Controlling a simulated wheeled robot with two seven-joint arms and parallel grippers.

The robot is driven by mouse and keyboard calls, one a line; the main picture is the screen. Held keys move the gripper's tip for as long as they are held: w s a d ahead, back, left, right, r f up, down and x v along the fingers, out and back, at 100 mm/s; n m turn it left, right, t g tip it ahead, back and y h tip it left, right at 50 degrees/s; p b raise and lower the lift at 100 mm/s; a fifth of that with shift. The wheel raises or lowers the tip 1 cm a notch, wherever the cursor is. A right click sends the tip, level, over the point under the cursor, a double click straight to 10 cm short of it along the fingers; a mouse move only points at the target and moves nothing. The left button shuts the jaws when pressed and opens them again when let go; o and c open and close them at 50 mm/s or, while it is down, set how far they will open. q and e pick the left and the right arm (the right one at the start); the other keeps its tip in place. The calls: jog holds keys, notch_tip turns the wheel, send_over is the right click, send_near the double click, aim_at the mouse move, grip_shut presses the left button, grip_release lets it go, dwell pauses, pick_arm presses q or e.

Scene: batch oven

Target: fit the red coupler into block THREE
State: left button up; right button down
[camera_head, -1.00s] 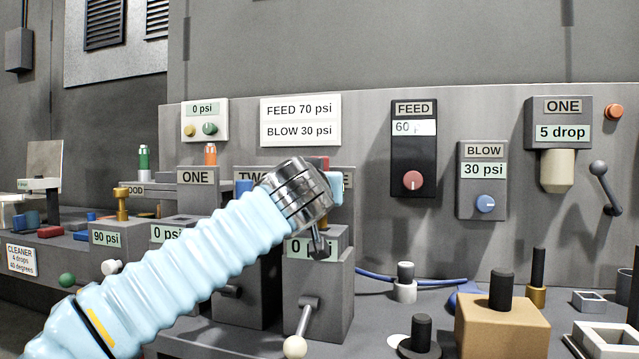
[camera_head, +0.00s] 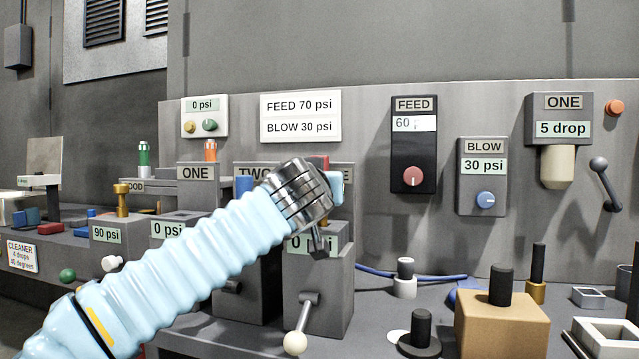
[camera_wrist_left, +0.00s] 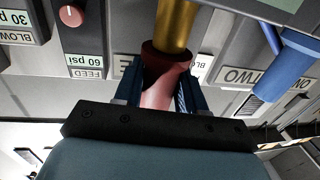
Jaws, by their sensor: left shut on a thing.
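My left gripper (camera_head: 335,187) is at block THREE (camera_head: 333,265), whose nameplate is mostly hidden behind the wrist. In the left wrist view its blue fingers (camera_wrist_left: 158,92) are shut on the red coupler (camera_wrist_left: 165,62). The coupler's wide collar meets a brass cylinder (camera_wrist_left: 173,25) in line with it; I cannot tell how far they are engaged. In the head view only a bit of the red coupler (camera_head: 318,161) shows above the wrist. My right gripper is in neither view.
Blocks ONE (camera_head: 196,200) and TWO stand left of block THREE; a blue coupler (camera_head: 244,185) rises at TWO. A white-knobbed lever (camera_head: 296,342) projects in front of THREE. The feed panel (camera_head: 413,150) shows 60. A tan block (camera_head: 502,325) stands right.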

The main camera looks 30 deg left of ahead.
pick_arm(q)
jog(key=shift+f+b, duration=0.7)
jog(key=shift+f, duration=1.05)
dwell(1.3)
jog(key=o, duration=1.2)
jog(key=v, duration=1.4)
jog(key=shift+f, duration=0.1)
